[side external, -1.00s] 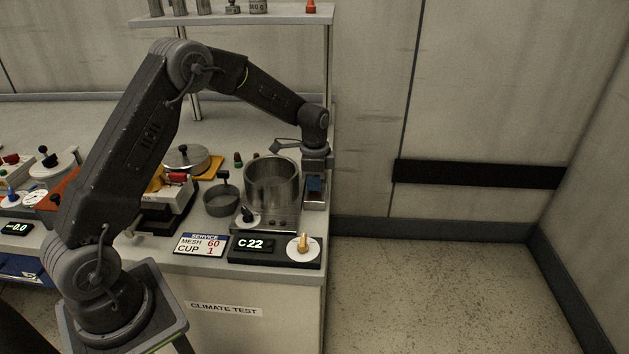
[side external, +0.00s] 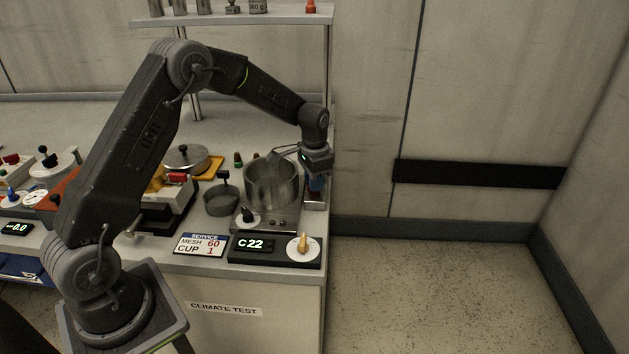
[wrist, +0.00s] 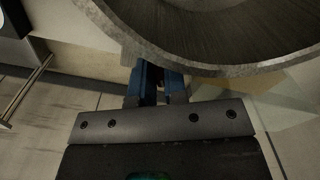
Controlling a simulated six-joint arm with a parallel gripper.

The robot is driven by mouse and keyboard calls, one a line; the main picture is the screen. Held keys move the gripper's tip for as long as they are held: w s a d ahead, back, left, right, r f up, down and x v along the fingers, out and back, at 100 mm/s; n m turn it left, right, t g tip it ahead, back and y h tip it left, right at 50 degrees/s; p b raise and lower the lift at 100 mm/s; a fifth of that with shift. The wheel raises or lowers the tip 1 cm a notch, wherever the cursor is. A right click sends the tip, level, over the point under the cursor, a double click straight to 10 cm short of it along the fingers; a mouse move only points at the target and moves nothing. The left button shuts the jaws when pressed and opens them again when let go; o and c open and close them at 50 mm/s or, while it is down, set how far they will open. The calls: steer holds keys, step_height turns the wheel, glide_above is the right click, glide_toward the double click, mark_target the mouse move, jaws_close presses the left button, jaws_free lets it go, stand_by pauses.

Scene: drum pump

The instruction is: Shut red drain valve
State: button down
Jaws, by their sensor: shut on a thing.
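A steel pot (side external: 271,187) stands on a grey base unit at the right end of the bench. Its thick rim (wrist: 215,66) fills the top of the wrist view. My gripper (side external: 316,184) points down beside the pot's right side. In the wrist view, its blue fingers (wrist: 156,84) are close together just under the rim, with a small dark reddish piece between them. This looks like the red drain valve's handle, mostly hidden by the fingers. The valve body and how far it is turned cannot be made out.
A small grey pan (side external: 221,200) stands left of the pot. The bench's right edge is close by my gripper.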

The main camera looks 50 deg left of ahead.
steer(key=n, duration=0.6)
steer(key=shift+n, duration=0.3)
steer(key=n, duration=0.5)
steer(key=shift+n, duration=0.3)
steer(key=c, duration=1.2)
jaws_free()
steer(key=shift+o, duration=0.2)
step_height(320, 180, up, 14)
